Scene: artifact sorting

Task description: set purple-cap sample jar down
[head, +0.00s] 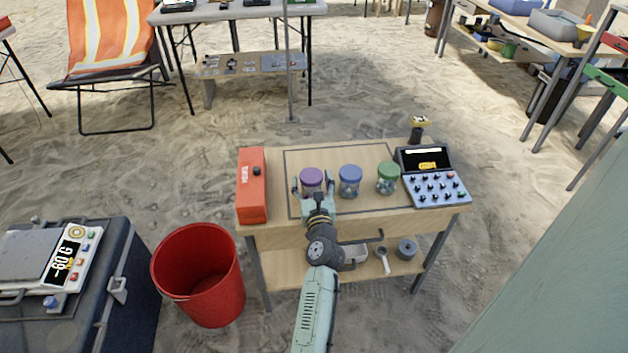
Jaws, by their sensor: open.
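The purple-cap sample jar (312,177) stands upright on the small wooden table (265,226), inside a dark outlined rectangle on its top. It is the leftmost of three jars in a row. My gripper (312,189) is open, with its fingers on either side of the jar. Whether the fingers touch it I cannot tell. The lower part of the jar is partly hidden by my gripper.
A blue-cap jar (350,181) and a green-cap jar (388,178) stand just right. A red box (252,185) lies at the table's left, a button panel (437,187) at its right. A red bucket (198,275) and a scale (50,256) are at left.

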